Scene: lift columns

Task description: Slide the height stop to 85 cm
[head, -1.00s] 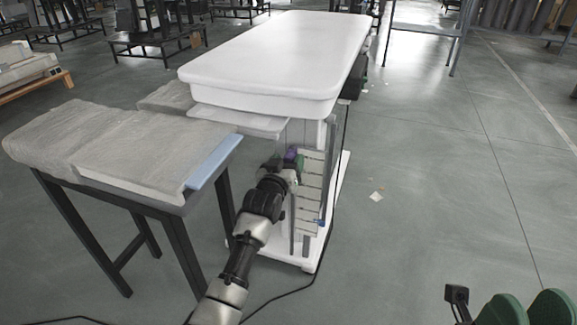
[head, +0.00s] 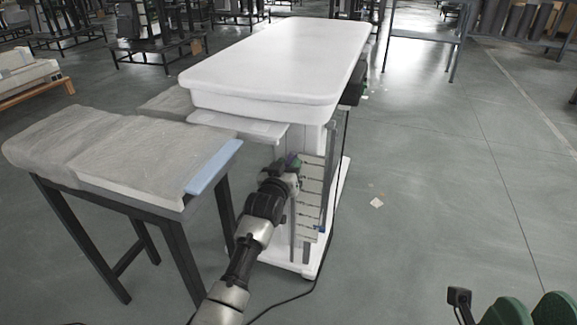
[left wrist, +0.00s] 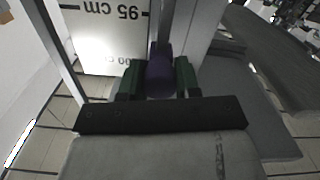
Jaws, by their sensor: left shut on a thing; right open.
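A pale scale panel (head: 312,192) with dark marks stands upright on the lift column under the white top. The height stop, a purple knob (left wrist: 160,72), sits at the panel's upper part. My left gripper (left wrist: 159,82) has its green fingers shut on both sides of this knob. In the left wrist view, a 95 cm mark and a partly covered 100 cm mark show on the panel (left wrist: 100,35); the 100 cm mark is nearer the knob. In the head view, my left gripper (head: 293,165) mostly hides the knob. My right gripper (head: 527,311) is open and empty at the bottom right.
A large white padded top (head: 285,60) overhangs the column. A dark-legged bench (head: 110,150) with a grey cover and blue strip (head: 213,167) stands close left of my arm. A black cable hangs beside the column. The floor to the right is mostly clear.

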